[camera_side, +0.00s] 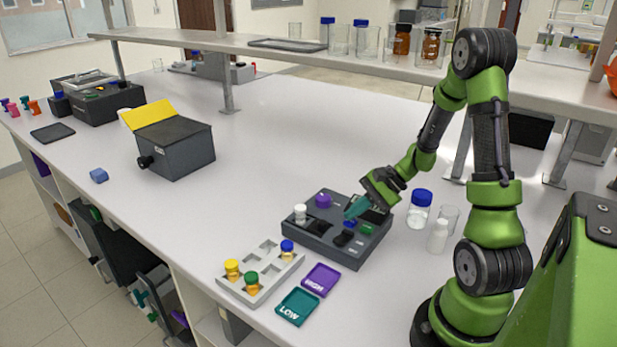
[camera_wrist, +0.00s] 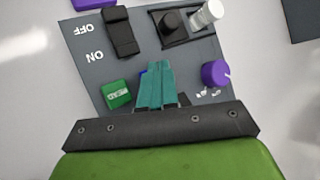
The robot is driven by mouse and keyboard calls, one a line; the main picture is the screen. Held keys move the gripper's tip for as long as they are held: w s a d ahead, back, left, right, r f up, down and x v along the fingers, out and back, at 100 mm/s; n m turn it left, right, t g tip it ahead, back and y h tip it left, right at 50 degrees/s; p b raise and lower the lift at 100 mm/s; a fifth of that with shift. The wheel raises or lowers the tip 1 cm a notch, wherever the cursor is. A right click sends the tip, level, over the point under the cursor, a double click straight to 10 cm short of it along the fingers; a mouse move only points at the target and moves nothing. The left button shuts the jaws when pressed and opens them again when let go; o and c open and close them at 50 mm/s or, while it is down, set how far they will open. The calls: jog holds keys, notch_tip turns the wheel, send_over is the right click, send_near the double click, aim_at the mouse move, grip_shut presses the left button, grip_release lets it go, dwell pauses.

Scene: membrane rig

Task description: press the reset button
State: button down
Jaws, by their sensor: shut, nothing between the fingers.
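The dark grey rig box (camera_side: 322,245) stands on the bench; its panel also fills much of the wrist view (camera_wrist: 88,50). My gripper (camera_side: 352,209) is shut and empty, its teal fingers pointing down over the panel. In the wrist view the fingertips (camera_wrist: 157,66) partly cover a blue button (camera_wrist: 143,72). This button shows just under the fingertips in the side view (camera_side: 348,222); I cannot tell whether they touch. A green square button (camera_wrist: 117,95) with a blurred label lies left of the fingers. No label reading reset is legible.
The panel also carries a purple knob (camera_wrist: 215,73), a black ON/OFF switch (camera_wrist: 122,32), a black knob (camera_wrist: 169,22) and a white vial (camera_wrist: 207,14). A blue-capped bottle (camera_side: 419,210) stands right of the rig. A vial rack (camera_side: 260,292) and LOW and HIGH trays lie in front.

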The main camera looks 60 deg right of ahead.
aim_at(355, 221)
dwell(0.4)
jog(key=shift+r, duration=0.85)
jog(key=shift+r, duration=2.5)
